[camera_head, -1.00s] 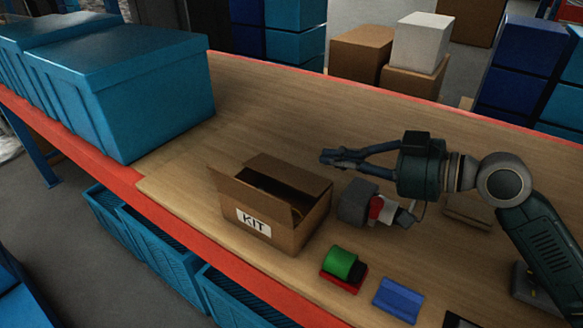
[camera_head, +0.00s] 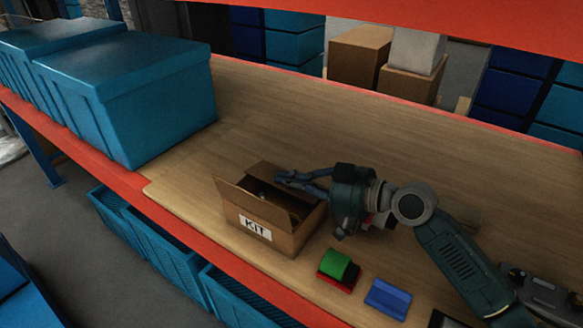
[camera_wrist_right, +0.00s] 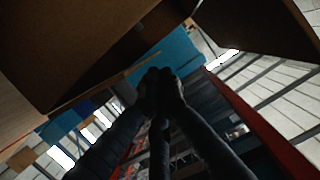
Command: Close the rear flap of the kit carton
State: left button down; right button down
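The kit carton (camera_head: 285,238) is an open brown box with a white KIT label, near the front edge of the bench. One flap (camera_head: 238,202) stands up at its left front side. The rear rim is partly hidden by my right gripper, so the rear flap's exact angle is unclear. My right gripper (camera_head: 286,178) reaches in from the right, with its fingertips over the carton's far side; contact cannot be told. In the right wrist view its fingers (camera_wrist_right: 160,88) meet at the tips with nothing seen between them. Brown cardboard panels (camera_wrist_right: 75,40) loom close above them. My left gripper is not in view.
A green roll on a red base (camera_head: 338,268) and a blue block (camera_head: 388,298) lie right of the carton. Large blue bins (camera_head: 130,95) stand at the left. An orange beam (camera_head: 450,18) crosses the top. The bench behind the carton is clear.

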jog(key=shift+a+f, duration=0.1)
jog(key=shift+s+f+n+b, duration=0.2)
jog(key=shift+f+n+b, duration=0.45)
jog(key=shift+b, duration=0.55)
jog(key=shift+a+f+t+b, duration=0.1)
jog(key=shift+f+t+b, duration=0.1)
jog(key=shift+t+b, duration=0.1)
jog(key=shift+n, duration=0.25)
jog(key=shift+s+a+r, duration=0.15)
jog(key=shift+r, duration=0.05)
